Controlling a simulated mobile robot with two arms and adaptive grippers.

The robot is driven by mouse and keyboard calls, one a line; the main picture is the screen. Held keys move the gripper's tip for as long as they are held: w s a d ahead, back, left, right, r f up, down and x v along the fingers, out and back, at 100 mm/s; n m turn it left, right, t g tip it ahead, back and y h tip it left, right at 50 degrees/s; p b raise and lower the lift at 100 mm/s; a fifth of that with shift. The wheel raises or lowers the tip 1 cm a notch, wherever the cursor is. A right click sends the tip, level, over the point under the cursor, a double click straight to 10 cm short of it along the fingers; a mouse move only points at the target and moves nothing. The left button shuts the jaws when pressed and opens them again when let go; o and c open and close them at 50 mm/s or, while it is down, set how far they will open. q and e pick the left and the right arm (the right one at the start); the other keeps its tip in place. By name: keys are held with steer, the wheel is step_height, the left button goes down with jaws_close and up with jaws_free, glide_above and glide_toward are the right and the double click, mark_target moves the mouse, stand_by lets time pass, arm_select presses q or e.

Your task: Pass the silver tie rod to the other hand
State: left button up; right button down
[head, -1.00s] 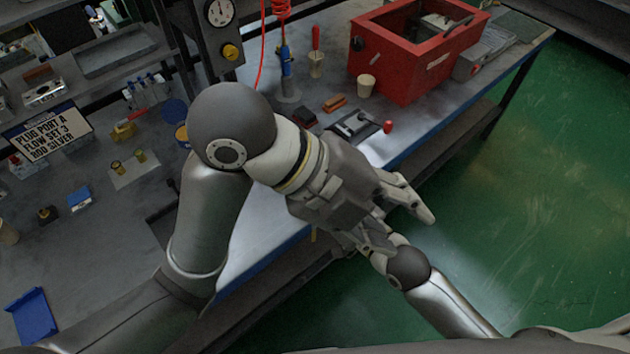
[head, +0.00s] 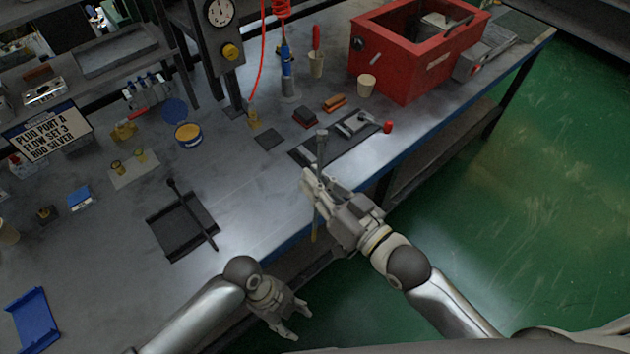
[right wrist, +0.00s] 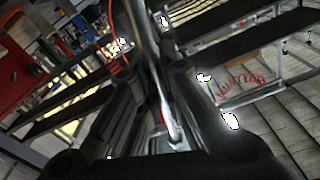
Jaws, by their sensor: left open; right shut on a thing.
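The silver tie rod (head: 322,148) stands roughly upright in the head view, with a brass-coloured lower end. My right gripper (head: 314,188) is shut on it around the middle, at the bench's front edge. In the right wrist view the rod (right wrist: 150,55) runs between the fingers of the right gripper (right wrist: 160,95). My left gripper (head: 290,318) is open and empty, lower in the head view, apart from the rod. A dark rod (head: 190,212) lies across a black tray (head: 172,245) on the bench.
A sign (head: 45,135) reads "PLUG PORT A, FLOW SET 3, ROD SILVER". A red box (head: 405,85) stands at the back right. The bench surface (head: 255,195) between tray and right gripper is clear.

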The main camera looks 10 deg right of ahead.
arm_select(q)
steer(key=s+a+f+n+t+y, duration=0.1)
steer(key=s+a+f+n+y, duration=0.15)
steer(key=a+f, duration=0.5)
steer(key=s+a+f+n+t+y, duration=0.1)
steer(key=s+a+f+n+y, duration=0.15)
steer(key=a+f, duration=0.5)
steer(key=s+a+f+n+t, duration=0.1)
steer(key=s+a+f+n, duration=0.1)
steer(key=s+f+n, duration=0.4)
steer(key=s+a+f+n, duration=0.3)
steer(key=s+f+n, duration=0.2)
steer(key=n, duration=0.7)
steer(key=shift+s+a+f+t+h, duration=0.35)
steer(key=shift+s+f+t+h, duration=0.05)
steer(key=shift+s, duration=0.85)
